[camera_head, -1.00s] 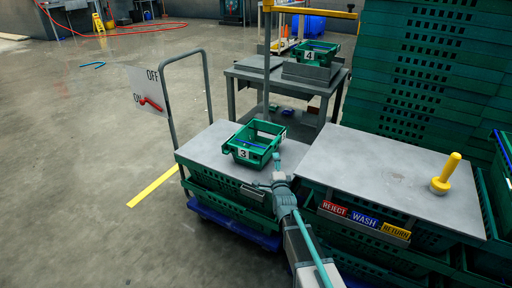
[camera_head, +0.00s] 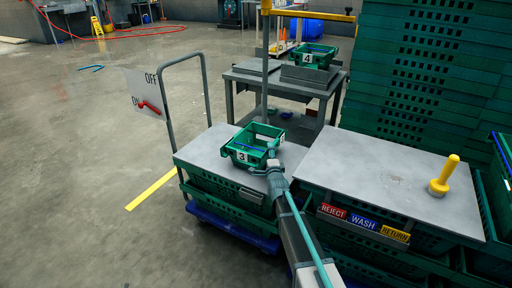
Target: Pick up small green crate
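A small green crate (camera_head: 241,155) marked 3 sits on the grey top of the near trolley (camera_head: 205,150). Something blue shows inside it. My gripper (camera_head: 271,160) is at the crate's right front corner, close to or touching its rim. The fingers are too small and partly hidden to tell whether they are open or shut. A second small green crate (camera_head: 308,57) marked 4 stands on a grey stand on the back table.
A grey worktop (camera_head: 380,185) with a yellow peg (camera_head: 443,176) and REJECT, WASH, RETURN labels (camera_head: 363,222) lies to the right. Tall green crate stacks (camera_head: 425,70) rise behind. An ON/OFF sign (camera_head: 146,93) stands at left by the trolley handle. The left floor is mostly open.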

